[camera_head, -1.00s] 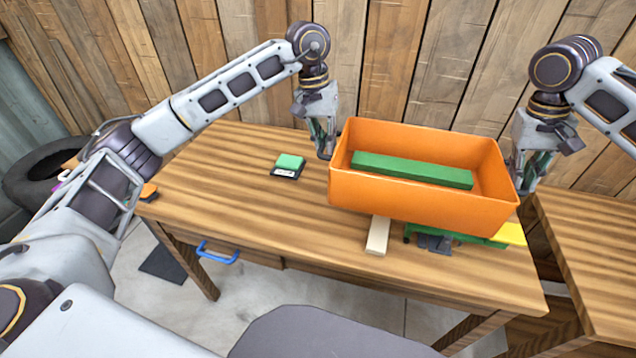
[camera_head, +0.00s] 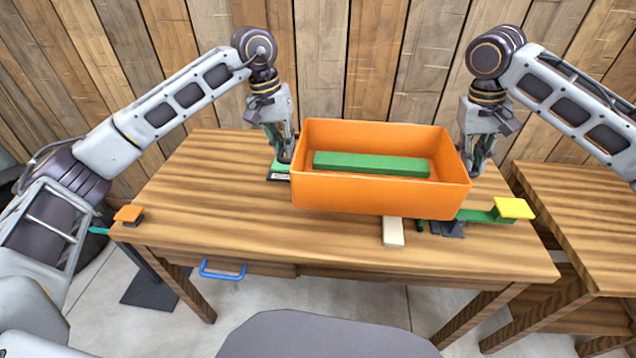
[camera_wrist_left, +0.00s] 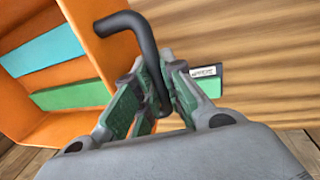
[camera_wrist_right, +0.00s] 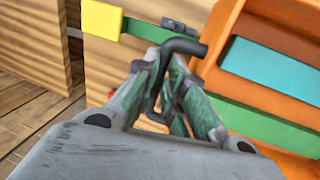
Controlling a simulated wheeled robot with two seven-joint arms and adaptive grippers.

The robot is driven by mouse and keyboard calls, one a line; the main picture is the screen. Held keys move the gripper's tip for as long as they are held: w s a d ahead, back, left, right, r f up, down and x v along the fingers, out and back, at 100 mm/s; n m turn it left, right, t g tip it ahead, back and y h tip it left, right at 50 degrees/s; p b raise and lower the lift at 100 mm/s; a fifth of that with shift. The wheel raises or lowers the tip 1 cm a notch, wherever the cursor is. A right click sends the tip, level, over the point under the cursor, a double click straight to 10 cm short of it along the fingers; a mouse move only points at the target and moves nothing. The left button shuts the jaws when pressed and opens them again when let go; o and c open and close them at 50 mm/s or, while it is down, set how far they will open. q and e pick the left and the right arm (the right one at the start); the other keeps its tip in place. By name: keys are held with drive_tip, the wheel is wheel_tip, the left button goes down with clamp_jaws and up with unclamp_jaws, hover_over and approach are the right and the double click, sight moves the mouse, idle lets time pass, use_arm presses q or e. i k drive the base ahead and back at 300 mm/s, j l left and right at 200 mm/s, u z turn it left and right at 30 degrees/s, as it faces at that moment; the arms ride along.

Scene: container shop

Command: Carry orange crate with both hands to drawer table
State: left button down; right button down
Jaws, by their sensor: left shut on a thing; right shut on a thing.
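The orange crate (camera_head: 380,196) is held level between my two grippers, over the wooden drawer table (camera_head: 200,180). A green block (camera_head: 370,164) lies inside it; the wrist views also show a blue block (camera_wrist_left: 42,50) in the crate. My left gripper (camera_head: 288,155) is shut on the dark handle (camera_wrist_left: 148,45) at the crate's left end. My right gripper (camera_head: 474,168) is shut on the dark handle (camera_wrist_right: 185,47) at its right end. The drawer table has a blue drawer handle (camera_head: 222,270). Whether the crate's underside touches the tabletop cannot be told.
A green-topped item (camera_head: 279,168) is partly behind my left gripper. A pale block (camera_head: 393,232) and a green tool with a yellow end (camera_head: 514,208) lie by the crate. An orange item (camera_head: 128,214) sits at the left edge. Another wooden table (camera_head: 580,220) stands right. The table's left part is mostly clear.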

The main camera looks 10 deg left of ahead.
sight(249, 208)
drive_tip(key=j, duration=0.8)
drive_tip(key=k+j, duration=0.1)
drive_tip(key=j, duration=0.75)
